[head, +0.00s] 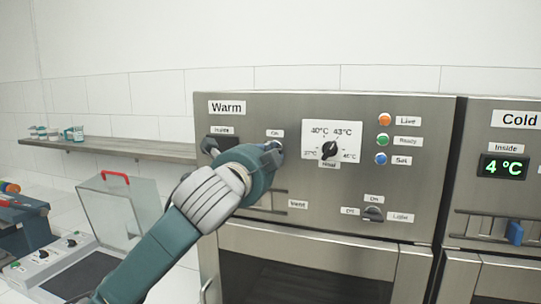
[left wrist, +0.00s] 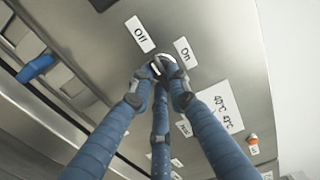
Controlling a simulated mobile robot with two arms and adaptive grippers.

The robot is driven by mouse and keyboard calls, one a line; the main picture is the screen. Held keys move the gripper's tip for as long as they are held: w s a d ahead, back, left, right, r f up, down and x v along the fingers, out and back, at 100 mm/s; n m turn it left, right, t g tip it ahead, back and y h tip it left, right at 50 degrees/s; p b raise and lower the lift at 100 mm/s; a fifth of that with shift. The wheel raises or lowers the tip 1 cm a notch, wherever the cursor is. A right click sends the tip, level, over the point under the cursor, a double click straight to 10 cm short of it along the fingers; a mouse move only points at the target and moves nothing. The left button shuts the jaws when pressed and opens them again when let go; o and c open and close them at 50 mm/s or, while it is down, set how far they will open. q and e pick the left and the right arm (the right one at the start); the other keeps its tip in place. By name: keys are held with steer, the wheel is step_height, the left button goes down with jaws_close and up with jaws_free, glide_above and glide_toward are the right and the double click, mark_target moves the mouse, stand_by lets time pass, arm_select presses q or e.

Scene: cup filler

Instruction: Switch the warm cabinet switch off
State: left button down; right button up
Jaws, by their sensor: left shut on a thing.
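The warm cabinet (head: 400,205) has a steel front panel with a "Warm" label at its upper left. My left gripper (head: 243,150) is against the left part of this panel, below an "On" label, and hides the switch in the head view. In the left wrist view, my gripper's three blue fingers (left wrist: 160,74) meet around the small dark switch knob (left wrist: 155,68), between the "Off" label (left wrist: 140,34) and the "On" label (left wrist: 185,52). The fingers are shut on the knob. They cover most of it, so I cannot tell which label it points to.
A temperature dial (head: 330,150) and three coloured lights are right of my gripper. A light switch (head: 373,214) is lower right. The cold cabinet (head: 500,190) stands at the right. A wall shelf (head: 110,149) and clear box (head: 125,210) are at the left.

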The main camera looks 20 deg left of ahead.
stand_by(0.5)
arm_select(q)
steer(key=c, duration=1.7)
jaws_free()
steer(key=shift+o, duration=0.2)
steer(key=s, duration=1.2)
steer(key=shift+a, duration=0.25)
